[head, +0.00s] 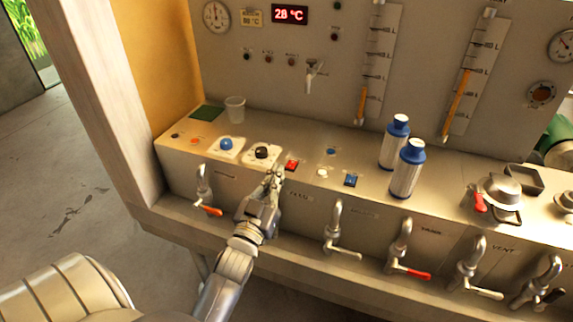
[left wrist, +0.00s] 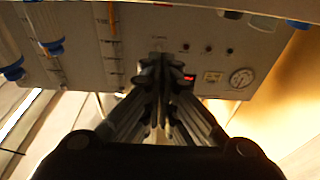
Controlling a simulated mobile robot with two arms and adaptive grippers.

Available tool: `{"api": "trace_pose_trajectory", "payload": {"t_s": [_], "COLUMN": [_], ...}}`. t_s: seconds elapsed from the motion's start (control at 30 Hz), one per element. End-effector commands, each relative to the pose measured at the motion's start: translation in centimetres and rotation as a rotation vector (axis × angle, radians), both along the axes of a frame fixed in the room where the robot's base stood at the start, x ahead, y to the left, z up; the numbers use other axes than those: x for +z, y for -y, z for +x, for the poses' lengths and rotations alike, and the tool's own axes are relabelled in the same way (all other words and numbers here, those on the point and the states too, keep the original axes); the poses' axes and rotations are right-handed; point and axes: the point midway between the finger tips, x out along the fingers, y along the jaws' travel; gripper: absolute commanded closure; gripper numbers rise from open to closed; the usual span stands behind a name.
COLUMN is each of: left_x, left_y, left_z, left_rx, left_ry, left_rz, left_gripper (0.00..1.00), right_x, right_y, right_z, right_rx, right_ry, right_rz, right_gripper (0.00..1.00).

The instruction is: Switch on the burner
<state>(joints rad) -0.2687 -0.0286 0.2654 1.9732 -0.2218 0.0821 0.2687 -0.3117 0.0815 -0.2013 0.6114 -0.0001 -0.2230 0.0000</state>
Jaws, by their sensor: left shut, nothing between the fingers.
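My left gripper (head: 275,178) is shut and empty, with its fingertips at the front of the control ledge, just left of a red rocker switch (head: 291,166). A black knob (head: 262,152) on a white plate sits just behind the fingertips; I cannot tell whether they touch it. A blue knob (head: 226,144) on a white plate is to its left. A blue switch (head: 350,181) is to the right. No readable label shows which control is the burner's. In the left wrist view the closed fingers (left wrist: 158,68) point toward the panel. My right gripper is not in view.
Several taps, such as a red-handled one (head: 207,196), line the ledge's front. A plastic cup (head: 235,109) stands at the back left. Two blue-capped bottles (head: 407,169) stand right of the switches. The back panel has a red display (head: 290,14) reading 28 °C.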

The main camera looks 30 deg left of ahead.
Motion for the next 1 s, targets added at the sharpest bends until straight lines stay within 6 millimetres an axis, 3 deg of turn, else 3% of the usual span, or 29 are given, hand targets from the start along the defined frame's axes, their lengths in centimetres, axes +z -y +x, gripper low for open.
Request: {"api": "trace_pose_trajectory", "payload": {"t_s": [0.2, 0.4, 0.5, 0.6, 1.0], "left_x": [1.4, 1.8, -0.5, -1.4, -2.3], "left_y": [-1.0, -1.9, -1.8, -1.7, -1.7], "left_z": [4.3, 7.8, 7.2, 7.1, 7.0], "left_rx": [0.000, 0.001, 0.002, 0.001, 0.000], "left_ry": [0.003, -0.001, -0.006, -0.002, 0.000], "left_rz": [0.001, -0.001, -0.004, -0.002, -0.001], "left_gripper": [1.00, 1.00, 1.00, 1.00, 1.00], "right_x": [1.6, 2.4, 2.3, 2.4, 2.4], "right_y": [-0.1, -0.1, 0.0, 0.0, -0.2], "right_z": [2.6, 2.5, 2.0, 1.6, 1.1], "right_rx": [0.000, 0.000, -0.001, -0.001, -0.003], "right_ry": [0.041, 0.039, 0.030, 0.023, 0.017], "right_rz": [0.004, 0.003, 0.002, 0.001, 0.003], "right_gripper": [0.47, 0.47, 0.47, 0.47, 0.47]}}
